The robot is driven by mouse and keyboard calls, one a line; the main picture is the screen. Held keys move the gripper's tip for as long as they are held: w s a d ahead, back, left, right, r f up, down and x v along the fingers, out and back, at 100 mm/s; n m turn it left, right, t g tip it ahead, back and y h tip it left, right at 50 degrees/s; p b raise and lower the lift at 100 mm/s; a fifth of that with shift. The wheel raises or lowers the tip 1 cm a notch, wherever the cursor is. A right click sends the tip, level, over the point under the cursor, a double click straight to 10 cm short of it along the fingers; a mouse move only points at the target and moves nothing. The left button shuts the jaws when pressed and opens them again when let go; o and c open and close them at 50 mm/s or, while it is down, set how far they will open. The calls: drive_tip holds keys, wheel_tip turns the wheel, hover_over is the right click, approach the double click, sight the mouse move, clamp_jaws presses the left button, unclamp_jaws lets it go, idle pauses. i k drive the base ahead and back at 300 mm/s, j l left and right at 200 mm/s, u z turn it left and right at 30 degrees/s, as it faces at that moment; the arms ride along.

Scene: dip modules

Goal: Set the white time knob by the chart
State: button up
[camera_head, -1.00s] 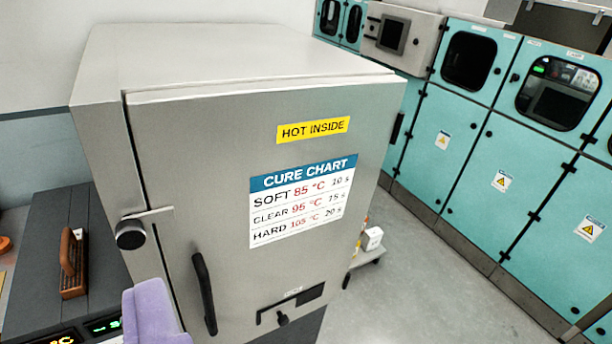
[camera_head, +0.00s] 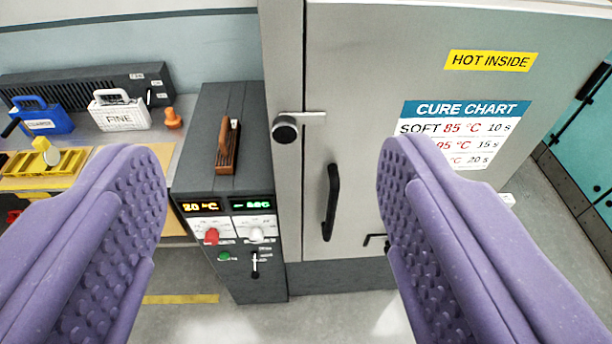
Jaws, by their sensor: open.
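The white time knob (camera_head: 256,235) is on the front of a dark control box, below a green display (camera_head: 251,205) whose digits I cannot read surely. A red knob (camera_head: 211,237) sits to its left, below an amber display (camera_head: 201,207) that seems to show a temperature in °C. The cure chart (camera_head: 463,125) is on the grey oven door; it reads SOFT 85 °C 10 s, then 95 °C 15 s and a last row ending in 20 s. My right finger hides part of the lower rows. My gripper (camera_head: 270,185) is open and empty, its purple fingers either side of the control box, apart from the knob.
The oven door (camera_head: 350,100) has a black handle (camera_head: 331,202) and a round black latch knob (camera_head: 285,130). A green button (camera_head: 224,256) and a small lever (camera_head: 255,265) are below the knobs. Blue and white cases (camera_head: 119,112) stand on the bench at left.

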sight(256, 236)
drive_tip(key=i+j, duration=0.65)
drive_tip(key=j, duration=0.2)
drive_tip(key=i+j, duration=0.35)
drive_tip(key=j+z, duration=0.05)
drive_tip(key=j, duration=0.05)
